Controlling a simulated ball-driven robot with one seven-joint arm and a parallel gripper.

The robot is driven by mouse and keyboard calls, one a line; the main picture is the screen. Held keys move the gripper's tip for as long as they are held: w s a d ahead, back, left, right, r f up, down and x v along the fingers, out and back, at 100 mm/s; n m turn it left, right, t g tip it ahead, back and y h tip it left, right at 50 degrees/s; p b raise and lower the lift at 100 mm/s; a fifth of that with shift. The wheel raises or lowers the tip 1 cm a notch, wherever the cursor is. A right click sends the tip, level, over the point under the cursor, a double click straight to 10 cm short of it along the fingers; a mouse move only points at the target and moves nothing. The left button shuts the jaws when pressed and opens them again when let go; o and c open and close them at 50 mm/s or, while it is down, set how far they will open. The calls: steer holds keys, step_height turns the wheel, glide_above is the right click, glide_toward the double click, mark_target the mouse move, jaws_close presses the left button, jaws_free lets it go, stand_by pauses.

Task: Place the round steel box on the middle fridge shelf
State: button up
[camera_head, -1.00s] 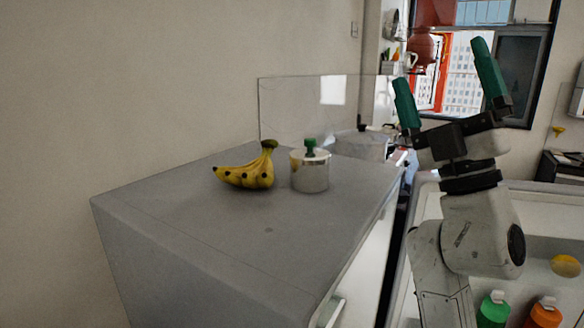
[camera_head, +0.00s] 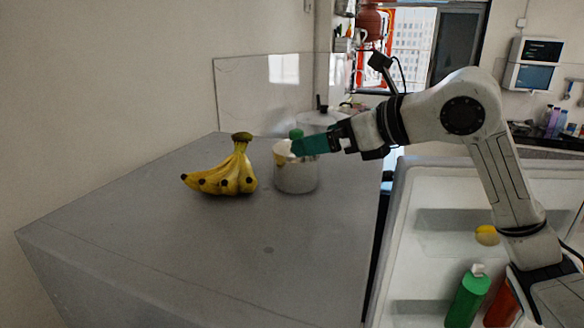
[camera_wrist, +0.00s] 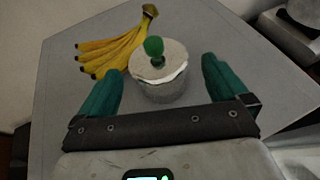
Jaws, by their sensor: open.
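The round steel box (camera_head: 296,174) stands upright on the grey counter, with a lid and a green knob. In the wrist view the box (camera_wrist: 160,84) sits ahead of and between my two green fingers. My gripper (camera_head: 300,146) is open and empty, reaching in from the right at about the height of the box's lid. In the wrist view my gripper (camera_wrist: 162,88) has its fingers spread wider than the box. The fridge interior (camera_head: 412,280) shows at the lower right, with white shelves partly hidden behind my arm. Which shelf is the middle one I cannot tell.
A banana bunch (camera_head: 222,176) lies just left of the box. The grey counter (camera_head: 200,255) is clear in front. A lidded pot stands behind the box. The fridge holds a green bottle (camera_head: 467,296), an orange bottle (camera_head: 499,303) and a yellow fruit (camera_head: 487,235).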

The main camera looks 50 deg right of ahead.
mark_target(291, 152)
steer(key=x, duration=0.3)
steer(key=shift+r, duration=0.1)
steer(key=shift+s+f+p+x, duration=0.1)
steer(key=shift+f+p+x, duration=0.2)
steer(key=shift+x, duration=0.55)
steer(key=shift+s+f+p+x, duration=0.1)
steer(key=shift+p+x, duration=0.3)
steer(key=shift+x, duration=0.5)
steer(key=shift+s+f+p+x, duration=0.15)
steer(key=shift+p+x, duration=0.2)
steer(key=shift+x, duration=0.5)
steer(key=shift+w+a, duration=0.15)
steer(key=shift+a, duration=0.05)
steer(key=c, duration=0.9)
steer(key=shift+r, duration=0.1)
steer(key=shift+c, duration=0.2)
